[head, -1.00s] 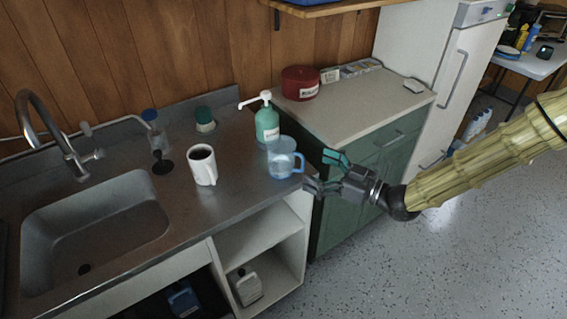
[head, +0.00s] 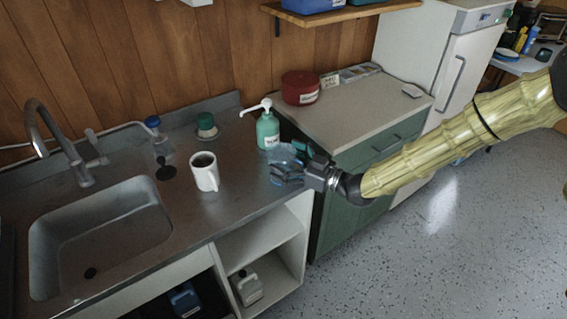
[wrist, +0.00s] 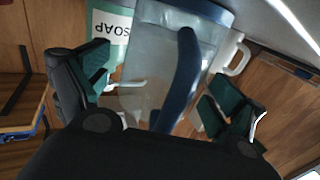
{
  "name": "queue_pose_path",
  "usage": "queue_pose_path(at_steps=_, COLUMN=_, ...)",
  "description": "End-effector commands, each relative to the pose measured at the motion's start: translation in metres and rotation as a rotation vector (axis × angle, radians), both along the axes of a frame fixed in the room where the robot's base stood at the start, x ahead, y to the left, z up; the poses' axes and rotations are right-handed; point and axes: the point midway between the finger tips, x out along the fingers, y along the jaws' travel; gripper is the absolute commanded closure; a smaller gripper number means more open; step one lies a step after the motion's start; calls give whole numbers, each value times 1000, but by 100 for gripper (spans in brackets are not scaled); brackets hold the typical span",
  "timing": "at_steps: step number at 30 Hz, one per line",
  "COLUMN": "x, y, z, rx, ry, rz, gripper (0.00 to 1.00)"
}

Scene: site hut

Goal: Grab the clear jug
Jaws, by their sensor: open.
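The clear jug (head: 283,153) stands on the steel counter near its right end, mostly hidden by my gripper in the head view. In the wrist view the see-through jug (wrist: 150,62) with its blue handle (wrist: 183,72) lies between my open fingers. My gripper (head: 294,164) is open at the jug, coming from the right. In the wrist view its green-padded fingers (wrist: 163,98) are spread on either side of the jug and its handle. I cannot tell whether they touch it.
A green soap bottle (head: 268,131) with a white pump stands just behind the jug. A white mug (head: 205,173) stands to the left, near the sink (head: 100,235). A red pot (head: 300,88) sits on the green cabinet's top (head: 355,105). A wall shelf (head: 335,12) hangs above.

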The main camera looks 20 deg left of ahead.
Motion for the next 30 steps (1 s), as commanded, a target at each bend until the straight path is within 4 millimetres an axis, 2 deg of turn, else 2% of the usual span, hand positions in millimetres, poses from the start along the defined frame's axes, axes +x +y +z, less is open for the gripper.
queue_pose_path(at_steps=8, x=2, y=4, z=-1, rx=-1, ry=0, rz=-1, gripper=5)
queue_pose_path(at_steps=17, x=2, y=4, z=-1, rx=-1, ry=0, rz=-1, gripper=60)
queue_pose_path(at_steps=30, x=2, y=4, z=1, rx=0, ry=-1, rz=-1, gripper=60)
